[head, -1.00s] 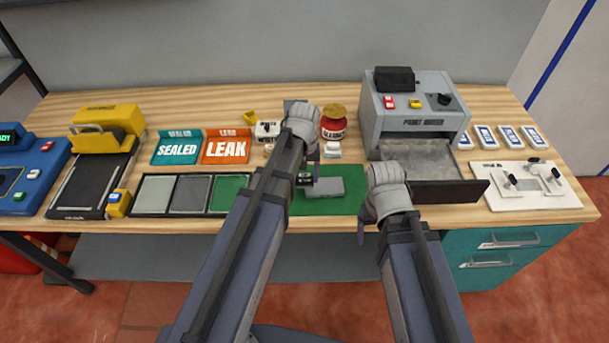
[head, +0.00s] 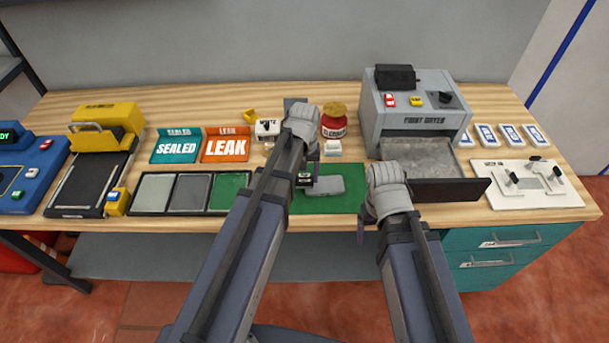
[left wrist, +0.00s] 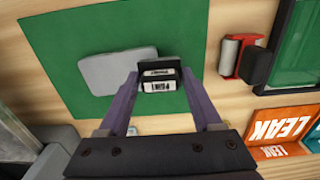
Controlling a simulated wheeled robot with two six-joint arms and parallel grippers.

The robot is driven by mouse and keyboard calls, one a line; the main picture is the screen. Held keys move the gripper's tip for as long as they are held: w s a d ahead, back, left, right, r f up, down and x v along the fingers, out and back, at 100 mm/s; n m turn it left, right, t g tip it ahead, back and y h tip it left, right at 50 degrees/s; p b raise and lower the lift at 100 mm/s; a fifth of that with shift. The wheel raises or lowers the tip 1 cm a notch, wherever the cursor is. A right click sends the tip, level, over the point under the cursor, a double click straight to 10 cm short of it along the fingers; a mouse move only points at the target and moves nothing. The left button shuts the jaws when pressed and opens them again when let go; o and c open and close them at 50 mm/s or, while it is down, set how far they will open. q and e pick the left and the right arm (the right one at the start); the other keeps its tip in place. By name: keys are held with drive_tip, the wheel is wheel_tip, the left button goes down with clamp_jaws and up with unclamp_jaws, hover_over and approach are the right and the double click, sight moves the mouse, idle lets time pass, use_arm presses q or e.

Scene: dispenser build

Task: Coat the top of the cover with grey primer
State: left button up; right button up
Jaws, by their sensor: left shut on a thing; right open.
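The grey cover (head: 323,187) lies flat on the green mat (head: 340,202); it also shows in the left wrist view (left wrist: 105,72). My left gripper (left wrist: 160,90) is shut on a small black block (left wrist: 159,78) with white labels. The block is at the cover's edge, overlapping it in the left wrist view; whether it touches the cover I cannot tell. The cover's visible top is plain grey. My right gripper (head: 362,225) is open and empty, at the mat's right front edge.
A tray with pale, grey and green panels (head: 190,193) lies left of the mat. A red and black tool (left wrist: 240,58) lies beside the mat. A red jar (head: 333,124) and grey printer-like machine (head: 415,110) stand behind. A white fixture board (head: 525,185) is at right.

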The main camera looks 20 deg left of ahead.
use_arm(q)
drive_tip(key=shift+f+b, duration=0.5)
drive_tip(key=shift+f, duration=0.05)
drive_tip(key=shift+w+d+r, duration=0.1)
drive_tip(key=shift+w+d, duration=0.15)
drive_tip(key=shift+d, duration=0.4)
drive_tip(key=shift+w+d, duration=0.25)
drive_tip(key=shift+d, duration=0.6)
drive_tip(key=shift+w+d, duration=0.1)
drive_tip(key=shift+w+d, duration=0.25)
drive_tip(key=shift+d, duration=0.4)
drive_tip(key=shift+w+d, duration=0.2)
drive_tip(key=shift+d, duration=0.45)
